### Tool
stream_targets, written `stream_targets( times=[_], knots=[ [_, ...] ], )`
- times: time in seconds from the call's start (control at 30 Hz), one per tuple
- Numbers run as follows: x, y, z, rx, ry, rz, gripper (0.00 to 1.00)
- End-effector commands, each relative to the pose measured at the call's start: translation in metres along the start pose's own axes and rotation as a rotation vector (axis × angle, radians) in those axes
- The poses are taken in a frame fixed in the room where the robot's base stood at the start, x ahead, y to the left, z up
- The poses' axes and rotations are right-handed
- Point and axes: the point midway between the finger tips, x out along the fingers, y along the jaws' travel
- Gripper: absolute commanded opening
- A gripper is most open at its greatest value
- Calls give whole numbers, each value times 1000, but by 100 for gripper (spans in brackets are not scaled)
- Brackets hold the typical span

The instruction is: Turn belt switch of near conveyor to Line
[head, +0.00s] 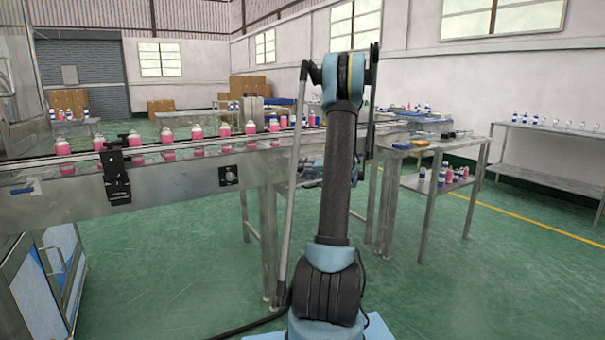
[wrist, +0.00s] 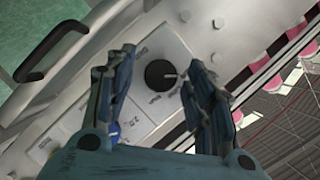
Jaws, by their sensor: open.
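The belt switch is a black round knob (wrist: 160,75) on a pale labelled panel (wrist: 143,108) in the wrist view. Its light pointer mark faces right in that picture; the labels around it are too small to read. My gripper (wrist: 161,62) is open, with one finger on each side of the knob and nothing held. I cannot tell how far the fingertips are from the panel. In the head view the near conveyor (head: 195,187) runs behind my arm, which hides the switch there.
Pink cans (head: 196,132) stand in a row on the conveyor. A black bracket (head: 115,172) is fixed to its side. A metal table (head: 432,152) stands to the right; green floor is open in front.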

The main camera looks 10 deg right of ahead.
Motion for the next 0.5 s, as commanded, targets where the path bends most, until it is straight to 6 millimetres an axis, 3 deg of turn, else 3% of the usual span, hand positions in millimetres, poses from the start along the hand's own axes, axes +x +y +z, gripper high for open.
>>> stream_targets(
  times=[0.3, 0.5],
  knots=[
    [2, 0, 0, 0, 0, 0, 49],
    [2, 0, 0, 0, 0, 0, 5]
  ],
)
